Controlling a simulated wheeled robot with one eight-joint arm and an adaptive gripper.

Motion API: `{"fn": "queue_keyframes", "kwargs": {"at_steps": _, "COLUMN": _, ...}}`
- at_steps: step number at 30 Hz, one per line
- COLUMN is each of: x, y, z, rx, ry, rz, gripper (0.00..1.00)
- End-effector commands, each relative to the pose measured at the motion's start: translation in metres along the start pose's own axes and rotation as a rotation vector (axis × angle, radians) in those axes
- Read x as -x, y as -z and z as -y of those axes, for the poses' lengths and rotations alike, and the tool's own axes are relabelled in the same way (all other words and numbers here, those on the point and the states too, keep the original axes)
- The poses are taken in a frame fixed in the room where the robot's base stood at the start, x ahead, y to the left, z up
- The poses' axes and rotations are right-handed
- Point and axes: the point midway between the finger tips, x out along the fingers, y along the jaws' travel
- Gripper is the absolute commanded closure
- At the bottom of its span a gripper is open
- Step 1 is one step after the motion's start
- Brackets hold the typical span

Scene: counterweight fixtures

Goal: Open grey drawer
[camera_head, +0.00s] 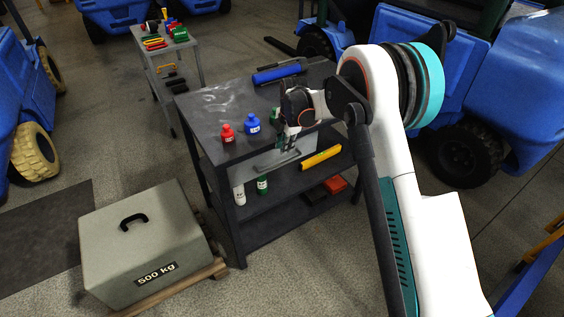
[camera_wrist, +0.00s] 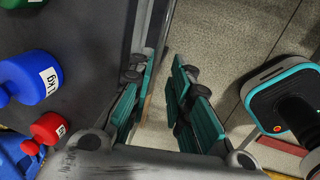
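The grey drawer (camera_head: 262,152) sits under the top of the dark workbench, with a grey bar handle (camera_head: 277,161) across its front. The drawer looks shut, though my gripper hides part of it. My gripper (camera_head: 289,138) points down at the bench's front edge, just above the handle. In the wrist view the teal finger pads of my gripper (camera_wrist: 160,95) are apart, with floor showing between them. They look empty. The bench edge runs beside the left finger. I cannot tell whether the fingers touch the handle or drawer.
A red weight (camera_head: 227,133) and a blue weight (camera_head: 251,123) stand on the bench top, with a green one beside my gripper. A yellow level (camera_head: 321,157) lies on the shelf below. A 500 kg block (camera_head: 145,245) stands at the front left.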

Motion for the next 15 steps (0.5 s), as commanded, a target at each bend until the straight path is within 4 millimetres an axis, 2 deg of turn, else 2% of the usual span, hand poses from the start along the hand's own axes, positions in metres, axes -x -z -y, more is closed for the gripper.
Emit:
{"fn": "queue_keyframes", "kwargs": {"at_steps": 1, "x": -0.014, "y": 0.000, "z": 0.001, "rx": 0.000, "ry": 0.000, "rz": 0.000, "gripper": 0.82}}
{"fn": "queue_keyframes", "kwargs": {"at_steps": 6, "x": -0.047, "y": 0.000, "z": 0.001, "rx": -0.001, "ry": 0.000, "rz": 0.000, "gripper": 0.82}}
{"fn": "queue_keyframes", "kwargs": {"at_steps": 12, "x": -0.078, "y": 0.000, "z": 0.001, "rx": -0.001, "ry": -0.001, "rz": 0.000, "gripper": 0.82}}
{"fn": "queue_keyframes", "kwargs": {"at_steps": 15, "x": -0.087, "y": 0.000, "z": 0.000, "rx": -0.001, "ry": -0.001, "rz": 0.000, "gripper": 0.82}}
